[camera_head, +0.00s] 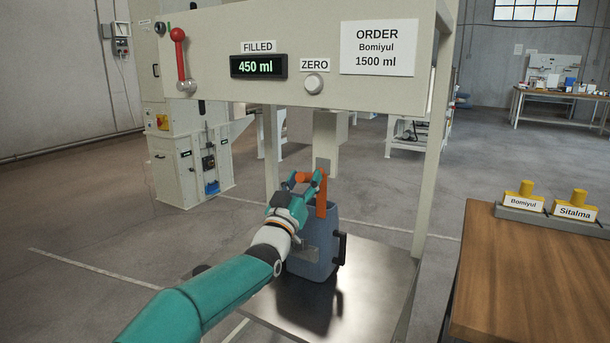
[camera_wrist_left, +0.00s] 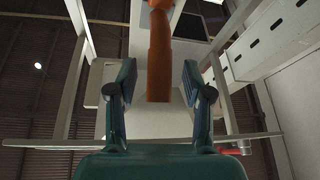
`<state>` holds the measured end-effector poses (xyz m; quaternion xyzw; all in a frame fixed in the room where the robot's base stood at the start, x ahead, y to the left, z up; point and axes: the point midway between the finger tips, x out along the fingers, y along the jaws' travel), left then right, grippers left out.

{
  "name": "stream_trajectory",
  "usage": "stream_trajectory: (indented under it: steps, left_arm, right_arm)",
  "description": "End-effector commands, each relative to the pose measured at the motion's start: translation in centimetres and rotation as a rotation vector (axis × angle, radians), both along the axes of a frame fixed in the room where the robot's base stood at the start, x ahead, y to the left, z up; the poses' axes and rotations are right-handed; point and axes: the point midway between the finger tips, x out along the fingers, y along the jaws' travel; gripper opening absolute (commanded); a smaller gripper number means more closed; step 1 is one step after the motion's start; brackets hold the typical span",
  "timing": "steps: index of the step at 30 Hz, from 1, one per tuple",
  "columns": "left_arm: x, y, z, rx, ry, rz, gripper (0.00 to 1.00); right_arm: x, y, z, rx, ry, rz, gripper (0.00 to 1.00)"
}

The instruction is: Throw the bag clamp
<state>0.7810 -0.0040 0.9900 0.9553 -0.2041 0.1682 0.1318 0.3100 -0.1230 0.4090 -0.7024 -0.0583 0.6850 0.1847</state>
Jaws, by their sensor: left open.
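An orange lever (camera_head: 321,197), which looks like the bag clamp's handle, hangs below the filling head, in front of a pale spout. In the left wrist view the orange bar (camera_wrist_left: 159,60) lies between my two fingers, with a gap on each side. My left gripper (camera_head: 312,182) is open at the lever in the head view; it also shows in the left wrist view (camera_wrist_left: 153,82). A blue-grey container (camera_head: 318,258) with a black side handle stands upright below on a metal plate (camera_head: 375,290). My forearm partly hides it. My right gripper is out of view.
The panel above has a red-knobbed lever (camera_head: 180,62), a FILLED display (camera_head: 258,67) reading 450 ml, a ZERO knob (camera_head: 314,84) and an order card (camera_head: 379,47) for Bomiyul 1500 ml. A frame post (camera_head: 433,150) and a wooden table (camera_head: 535,275) stand right.

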Motion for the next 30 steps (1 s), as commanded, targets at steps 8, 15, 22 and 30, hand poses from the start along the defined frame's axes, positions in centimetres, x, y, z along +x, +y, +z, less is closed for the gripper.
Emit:
stream_trajectory:
  steps: [8,15,22,30]
  left_arm:
    - [0.84,-0.35,0.34,0.0,0.0,0.0,0.51]
    - [0.84,-0.33,0.33,0.0,0.0,0.001,0.49]
    - [0.83,-0.31,0.34,0.0,0.0,0.001,0.1]
    - [0.84,-0.28,0.35,0.0,0.0,0.001,0.0]
  right_arm:
    - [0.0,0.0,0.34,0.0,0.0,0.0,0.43]
    - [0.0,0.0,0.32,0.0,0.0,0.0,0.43]
    - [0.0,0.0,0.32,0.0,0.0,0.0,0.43]
    - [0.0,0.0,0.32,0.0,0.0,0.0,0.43]
